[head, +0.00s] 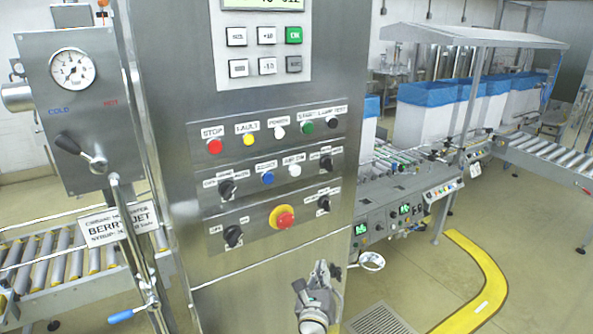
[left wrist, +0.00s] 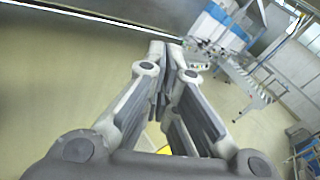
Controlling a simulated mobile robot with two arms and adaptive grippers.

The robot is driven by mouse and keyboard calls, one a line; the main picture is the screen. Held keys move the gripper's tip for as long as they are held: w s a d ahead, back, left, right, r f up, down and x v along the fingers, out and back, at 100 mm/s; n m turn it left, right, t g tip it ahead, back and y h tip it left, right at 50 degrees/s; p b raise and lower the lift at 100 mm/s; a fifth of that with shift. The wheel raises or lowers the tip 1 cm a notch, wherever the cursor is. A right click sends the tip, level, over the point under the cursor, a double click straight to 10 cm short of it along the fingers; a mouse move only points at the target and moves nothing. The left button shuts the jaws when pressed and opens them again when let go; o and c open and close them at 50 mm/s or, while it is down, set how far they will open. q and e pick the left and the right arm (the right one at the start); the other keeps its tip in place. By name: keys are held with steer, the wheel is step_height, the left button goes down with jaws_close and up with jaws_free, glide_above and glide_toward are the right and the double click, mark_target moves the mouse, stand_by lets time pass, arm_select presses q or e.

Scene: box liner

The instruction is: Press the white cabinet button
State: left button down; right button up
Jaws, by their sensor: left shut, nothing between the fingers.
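The cabinet (head: 180,100) is a tall grey metal panel filling the middle of the head view. Two white buttons show on it: one in the upper row (head: 279,132) under a label that seems to read POWER, and one in the row below (head: 295,170), right of a blue button. My left gripper (head: 322,268) is low at the panel's lower right, below the red emergency stop. It is shut and empty, apart from both white buttons. The left wrist view shows its fingers together (left wrist: 172,58), with no button in sight. My right gripper is not in view.
Red (head: 214,147), yellow (head: 249,140), green (head: 308,127) and blue (head: 268,179) buttons and black knobs sit close by. The emergency stop (head: 284,219) sticks out above my gripper. A gauge box (head: 75,90) stands left; a conveyor (head: 400,200) lies behind right.

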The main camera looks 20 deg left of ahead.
mark_target(295, 171)
arm_select(q)
step_height(295, 171, up, 25)
steer(key=s+m+t+y, duration=0.1)
steer(key=m+t+y, duration=0.2)
steer(key=m+t, duration=0.2)
steer(key=shift+s+d+t, duration=0.3)
steer(key=shift+s, duration=0.05)
steer(key=shift+f, duration=0.1)
steer(key=shift+w+a+b, duration=0.2)
steer(key=shift+w+a, duration=0.7)
steer(key=shift+a, duration=0.25)
steer(key=shift+w+a+b, duration=0.25)
steer(key=shift+w+a, duration=0.7)
steer(key=shift+a, duration=0.25)
steer(key=shift+w+a+b, duration=0.2)
steer(key=shift+w+a, duration=0.7)
steer(key=shift+a, duration=0.25)
steer(key=shift+w+a, duration=0.1)
steer(key=shift+w+a, duration=0.15)
steer(key=shift+a, duration=0.05)
